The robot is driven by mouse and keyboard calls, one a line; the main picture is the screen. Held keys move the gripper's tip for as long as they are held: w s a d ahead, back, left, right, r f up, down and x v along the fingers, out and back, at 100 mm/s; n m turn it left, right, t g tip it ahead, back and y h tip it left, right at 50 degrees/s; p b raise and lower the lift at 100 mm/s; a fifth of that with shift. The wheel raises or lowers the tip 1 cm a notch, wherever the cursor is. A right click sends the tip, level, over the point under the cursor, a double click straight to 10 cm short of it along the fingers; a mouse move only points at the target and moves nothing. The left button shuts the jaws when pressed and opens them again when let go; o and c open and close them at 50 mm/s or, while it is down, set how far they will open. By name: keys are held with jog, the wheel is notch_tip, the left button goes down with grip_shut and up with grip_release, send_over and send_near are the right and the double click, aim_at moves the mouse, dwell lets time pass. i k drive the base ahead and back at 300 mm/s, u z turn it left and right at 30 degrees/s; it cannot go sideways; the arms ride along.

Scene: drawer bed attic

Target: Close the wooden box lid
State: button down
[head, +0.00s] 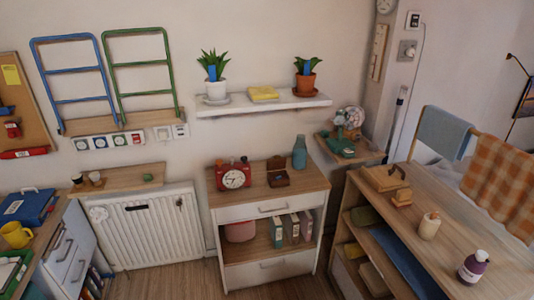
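A small dark brown wooden box (278,180) stands on top of the wooden cabinet (310,178) in the middle of the head view. Its lid (275,163) looks raised at the back, so the box appears open. What is inside it is too small to tell. My gripper is not in view.
A white shelf (312,101) with potted plants hangs above. The right-hand wooden unit (465,225) carries bottles and light wooden items. Some floor shows in front.

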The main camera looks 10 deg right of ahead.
aim_at(277, 162)
jog(key=u, duration=0.85)
jog(key=i, duration=0.6)
